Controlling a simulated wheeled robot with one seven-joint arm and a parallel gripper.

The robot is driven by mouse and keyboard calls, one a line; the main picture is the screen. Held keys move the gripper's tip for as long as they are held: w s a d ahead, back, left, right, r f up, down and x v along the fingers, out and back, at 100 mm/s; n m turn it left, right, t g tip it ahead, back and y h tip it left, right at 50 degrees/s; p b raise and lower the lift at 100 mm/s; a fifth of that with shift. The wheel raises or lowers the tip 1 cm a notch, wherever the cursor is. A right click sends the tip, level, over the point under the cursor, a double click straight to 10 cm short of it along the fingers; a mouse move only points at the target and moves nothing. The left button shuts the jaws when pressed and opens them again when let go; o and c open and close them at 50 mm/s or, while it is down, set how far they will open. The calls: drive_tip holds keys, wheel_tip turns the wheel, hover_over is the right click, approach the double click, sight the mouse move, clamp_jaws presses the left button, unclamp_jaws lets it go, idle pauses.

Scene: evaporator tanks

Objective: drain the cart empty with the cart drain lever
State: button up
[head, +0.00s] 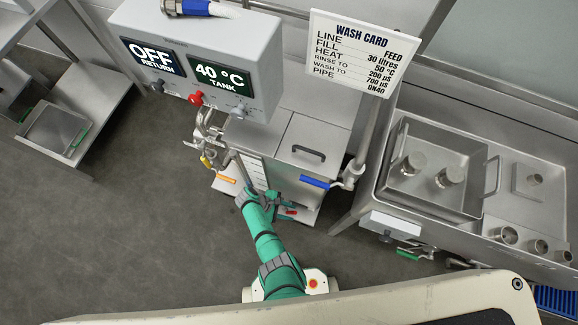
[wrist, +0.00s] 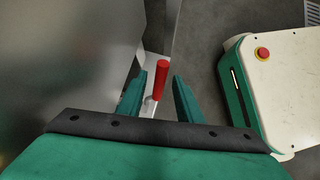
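The steel cart (head: 268,155) stands in the middle of the head view, with a lidded tank top and a display box above it. A red-handled lever (wrist: 161,80) low on the cart appears in the wrist view, close to a steel wall; its red tip (head: 290,212) also shows in the head view. My gripper (wrist: 159,88) is open, with one green finger on each side of the red handle. The handle stands between the fingers, with a gap visible on the right side; contact on the left is unclear. In the head view my gripper (head: 278,204) is low at the cart's front.
A blue-handled lever (head: 315,182) sits at the cart's right corner and an orange handle (head: 226,178) at its left. The display reads OFF return and 40 °C tank. A sink bench (head: 470,205) stands right.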

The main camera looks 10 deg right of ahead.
drive_tip(key=shift+r, duration=0.1)
drive_tip(key=v, duration=1)
drive_tip(key=shift+a+r, duration=0.2)
drive_tip(key=shift+a, duration=0.05)
drive_tip(key=s+d+n+t+y, duration=0.3)
drive_tip(key=s+d+n+t, duration=0.1)
drive_tip(key=d+t, duration=0.1)
drive_tip(key=x, duration=1)
drive_tip(key=shift+s+a+f, duration=0.15)
drive_tip(key=shift+s+f, duration=0.1)
drive_tip(key=shift+f, duration=0.05)
